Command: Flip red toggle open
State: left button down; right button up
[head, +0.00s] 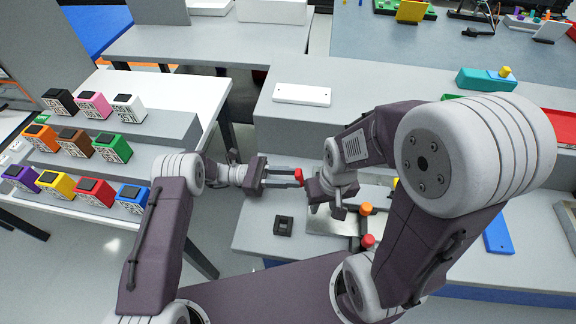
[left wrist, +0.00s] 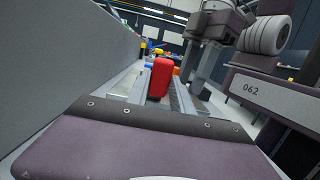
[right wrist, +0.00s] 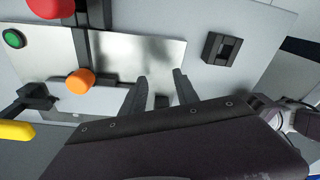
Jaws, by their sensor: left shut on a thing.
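A red-capped piece (head: 298,176) is at the fingertips of my left gripper (head: 283,180), which is shut on it. It stands upright between the fingers in the left wrist view (left wrist: 160,78). A second red knob (head: 367,241) is on the fixture at the bench's near side, and it shows at the top left of the right wrist view (right wrist: 50,8). Which red part is the toggle I cannot tell. My right gripper (right wrist: 160,85) points down over the metal plate (right wrist: 140,55), fingers apart and empty. It is beside the orange knob (right wrist: 80,82), not touching it.
A black switch block (head: 284,225) lies left of the plate. A green button (right wrist: 14,38) and yellow handle (right wrist: 15,130) are on the fixture. A white block (head: 302,94) sits behind on the raised ledge. Coloured cubes (head: 92,192) line the left shelves. My right arm hides part of the fixture.

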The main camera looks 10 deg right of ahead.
pick_arm(q)
jog(key=shift+s, duration=0.1)
pick_arm(e)
jog(key=shift+w+r, duration=0.1)
jog(key=shift+r, duration=0.05)
jog(key=shift+w+d, duration=0.1)
jog(key=shift+w, duration=0.2)
pick_arm(q)
jog(key=c, duration=1.1)
grip_release()
